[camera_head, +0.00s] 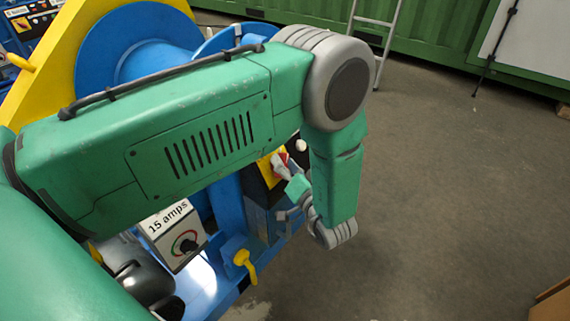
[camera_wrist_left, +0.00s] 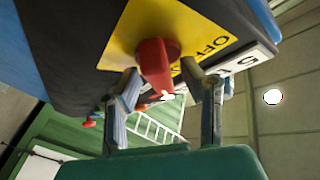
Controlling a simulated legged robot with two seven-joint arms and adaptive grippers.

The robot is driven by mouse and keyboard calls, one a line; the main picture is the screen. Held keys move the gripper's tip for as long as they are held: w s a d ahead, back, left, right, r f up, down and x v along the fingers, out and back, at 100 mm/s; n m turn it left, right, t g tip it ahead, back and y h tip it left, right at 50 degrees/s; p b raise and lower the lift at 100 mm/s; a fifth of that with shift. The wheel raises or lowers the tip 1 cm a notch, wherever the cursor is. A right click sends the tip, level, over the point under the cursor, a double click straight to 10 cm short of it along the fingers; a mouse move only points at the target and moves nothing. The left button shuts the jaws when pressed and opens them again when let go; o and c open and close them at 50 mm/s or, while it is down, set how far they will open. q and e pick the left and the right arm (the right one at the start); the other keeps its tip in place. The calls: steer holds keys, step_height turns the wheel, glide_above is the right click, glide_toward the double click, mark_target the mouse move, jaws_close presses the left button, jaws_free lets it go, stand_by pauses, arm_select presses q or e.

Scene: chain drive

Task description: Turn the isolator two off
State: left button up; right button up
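A red rotary handle (camera_wrist_left: 155,65) sits on a yellow plate (camera_wrist_left: 190,22) marked OFF, on a dark box, in the left wrist view. A white label (camera_wrist_left: 243,62) beside the plate is cut off, so the isolator's number is not readable. In the head view the yellow plate (camera_head: 265,171) and red handle (camera_head: 283,159) show small behind my arm. My left gripper (camera_head: 286,203) is at the handle. In the wrist view its two fingers (camera_wrist_left: 168,92) are spread, one each side of the handle's lower end, with visible gaps. My right gripper is out of view.
A blue drum (camera_head: 125,45) with a yellow frame (camera_head: 50,75) stands behind my arm. A "15 amps" panel (camera_head: 180,235) and a yellow lever (camera_head: 244,264) are below. A ladder (camera_head: 385,40) leans near a green container (camera_head: 430,40).

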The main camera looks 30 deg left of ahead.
arm_select(q)
steer(key=shift+a, duration=0.1)
jaws_close()
